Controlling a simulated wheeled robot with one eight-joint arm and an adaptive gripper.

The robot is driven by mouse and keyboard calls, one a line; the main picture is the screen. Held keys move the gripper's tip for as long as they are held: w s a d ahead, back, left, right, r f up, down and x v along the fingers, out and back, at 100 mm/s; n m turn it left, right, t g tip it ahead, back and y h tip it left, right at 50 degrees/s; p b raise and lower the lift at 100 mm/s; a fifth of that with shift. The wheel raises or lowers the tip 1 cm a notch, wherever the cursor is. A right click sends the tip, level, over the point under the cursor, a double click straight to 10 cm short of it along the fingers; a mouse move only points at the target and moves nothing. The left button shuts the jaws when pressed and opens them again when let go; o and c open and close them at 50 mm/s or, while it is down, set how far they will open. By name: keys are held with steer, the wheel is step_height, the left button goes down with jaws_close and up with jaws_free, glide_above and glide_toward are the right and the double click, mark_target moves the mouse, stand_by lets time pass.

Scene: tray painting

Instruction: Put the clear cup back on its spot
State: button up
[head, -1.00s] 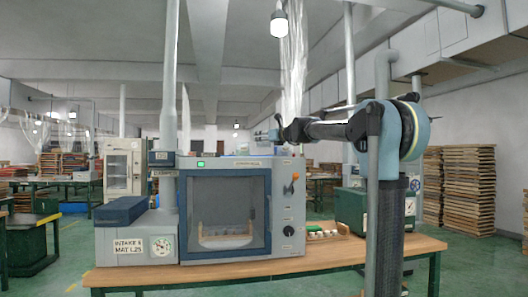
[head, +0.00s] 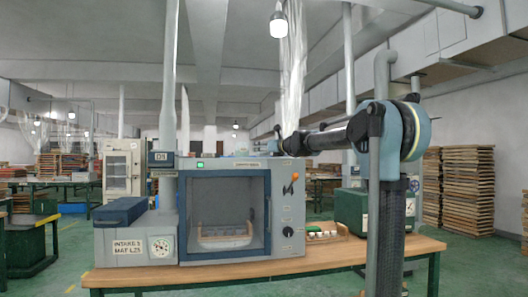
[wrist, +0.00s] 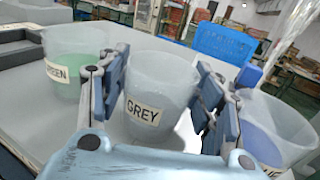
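In the wrist view a clear, frosted cup (wrist: 163,82) with a GREY label stands upright between the two fingers of my gripper (wrist: 163,92). The fingers lie against its left and right sides, and its base is partly hidden by the gripper body. A cup labelled GREEN (wrist: 78,75) with pale green contents stands to its left. A cup with blue contents (wrist: 277,128) stands to its right, its label mostly cut off. In the head view my gripper (head: 281,144) is small, above the top of the grey cabinet; the cups there cannot be made out.
The cups are on a light grey surface (wrist: 105,128). A blue basket (wrist: 225,42) is behind them. In the head view a grey cabinet with a window (head: 287,205) stands on the wooden table (head: 330,255), with a small wooden tray (head: 325,236) to its right.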

steer(key=v, duration=1.2)
steer(key=shift+r, duration=0.1)
steer(key=s+d+f+n+g+h, duration=0.25)
steer(key=s+f+n, duration=0.55)
steer(key=s+f, duration=0.45)
steer(key=s+d+f+n+g+h, duration=0.1)
steer(key=s+f+n+g, duration=0.3)
steer(key=s+f+n, duration=0.8)
steer(key=s+d+f+n+g+h, duration=0.1)
steer(key=s+d+f, duration=0.4)
steer(key=f, duration=0.5)
steer(key=s+d+f+n+g+h, duration=0.2)
steer(key=s+d+f+n+h, duration=0.2)
steer(key=f, duration=0.6)
steer(key=s+d+f+n+g+h, duration=0.2)
steer(key=s+d+f+n+h, duration=0.1)
steer(key=s+d+f, duration=0.4)
steer(key=s+f, duration=0.3)
steer(key=shift+d+f, duration=0.3)
steer(key=shift+d, duration=0.1)
steer(key=shift+s, duration=0.1)
